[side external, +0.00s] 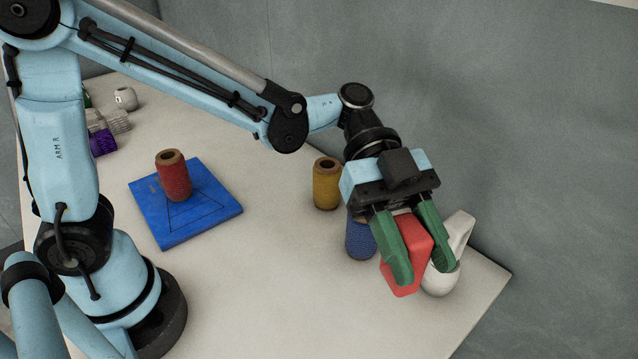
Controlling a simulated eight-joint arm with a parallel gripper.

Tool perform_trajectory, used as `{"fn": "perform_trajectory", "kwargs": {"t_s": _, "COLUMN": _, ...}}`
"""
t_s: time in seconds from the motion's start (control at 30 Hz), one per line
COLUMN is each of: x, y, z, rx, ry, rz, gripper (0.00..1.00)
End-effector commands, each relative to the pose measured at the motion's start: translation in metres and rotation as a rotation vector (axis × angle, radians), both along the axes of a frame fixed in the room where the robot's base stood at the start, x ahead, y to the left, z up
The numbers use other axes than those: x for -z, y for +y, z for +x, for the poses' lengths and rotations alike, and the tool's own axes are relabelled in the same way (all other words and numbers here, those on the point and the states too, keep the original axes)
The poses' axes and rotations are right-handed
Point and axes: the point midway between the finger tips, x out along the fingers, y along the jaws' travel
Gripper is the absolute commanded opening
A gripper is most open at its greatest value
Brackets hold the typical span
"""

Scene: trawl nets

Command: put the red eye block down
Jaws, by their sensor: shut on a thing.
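The red eye block (408,246) is a red box-like piece near the right end of the table. My gripper (420,270) has green fingers and is shut on the block, one finger on each side. The block is tilted in the picture. I cannot tell whether its lower end touches the table or hangs above it. The green fingers hide part of its sides.
A blue spool (360,240) and a yellow spool (326,185) stand left. A red spool (173,176) stands on a blue board (215,210). The front middle is clear.

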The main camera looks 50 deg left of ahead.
Motion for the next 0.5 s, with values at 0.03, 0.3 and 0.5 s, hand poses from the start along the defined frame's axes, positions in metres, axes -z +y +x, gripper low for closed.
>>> {"fn": "perform_trajectory", "kwargs": {"t_s": 0.03, "x": 0.009, "y": 0.000, "z": 0.000, "rx": -0.001, "ry": 0.001, "rz": -0.001, "gripper": 0.04}}
{"fn": "perform_trajectory", "kwargs": {"t_s": 0.3, "x": 0.055, "y": 0.000, "z": 0.001, "rx": -0.004, "ry": 0.001, "rz": -0.001, "gripper": 0.04}}
{"fn": "perform_trajectory", "kwargs": {"t_s": 0.5, "x": 0.069, "y": 0.000, "z": 0.000, "rx": -0.004, "ry": 0.001, "rz": -0.001, "gripper": 0.04}}
